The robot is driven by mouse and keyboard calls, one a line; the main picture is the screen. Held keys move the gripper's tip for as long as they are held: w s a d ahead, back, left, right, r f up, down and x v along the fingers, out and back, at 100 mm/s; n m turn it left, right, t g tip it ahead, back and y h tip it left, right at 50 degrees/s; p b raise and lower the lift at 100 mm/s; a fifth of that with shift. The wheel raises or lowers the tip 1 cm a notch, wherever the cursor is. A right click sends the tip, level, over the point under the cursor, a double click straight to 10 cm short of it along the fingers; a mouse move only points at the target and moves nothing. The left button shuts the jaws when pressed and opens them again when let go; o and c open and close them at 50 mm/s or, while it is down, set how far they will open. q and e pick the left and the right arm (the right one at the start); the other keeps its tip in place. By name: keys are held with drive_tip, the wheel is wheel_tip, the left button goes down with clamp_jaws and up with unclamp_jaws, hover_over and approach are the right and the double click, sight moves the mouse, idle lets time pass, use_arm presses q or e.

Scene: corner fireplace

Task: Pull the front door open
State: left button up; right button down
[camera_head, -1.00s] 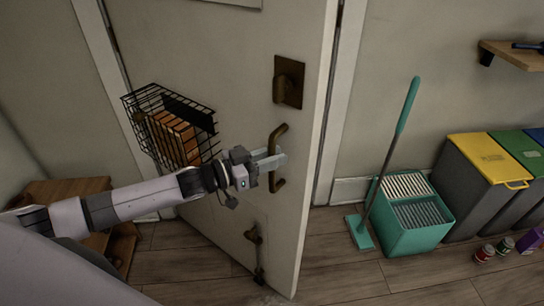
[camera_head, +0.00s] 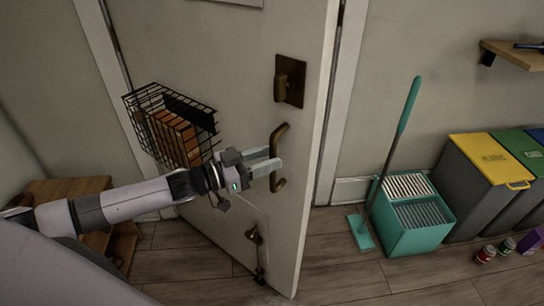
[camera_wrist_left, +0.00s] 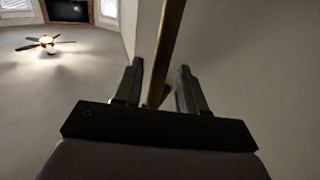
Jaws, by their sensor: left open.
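The pale front door (camera_head: 230,60) stands ajar, its free edge turned toward me and apart from the frame on the right. A bronze pull handle (camera_head: 280,158) is mounted near that edge. My left gripper (camera_head: 268,162) is open at the handle. In the left wrist view the handle bar (camera_wrist_left: 170,45) runs between the two spread fingers (camera_wrist_left: 160,88). I cannot tell whether either finger touches it. My right gripper is not in view.
A black wire basket (camera_head: 172,125) hangs on the door, close above my left wrist. A wooden shelf unit (camera_head: 75,190) is at the lower left. A teal bucket (camera_head: 412,215), mop (camera_head: 390,150) and bins (camera_head: 485,160) stand right of the door. The floor before the bucket is clear.

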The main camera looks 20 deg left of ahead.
use_arm(q)
drive_tip(key=shift+v, duration=2.55)
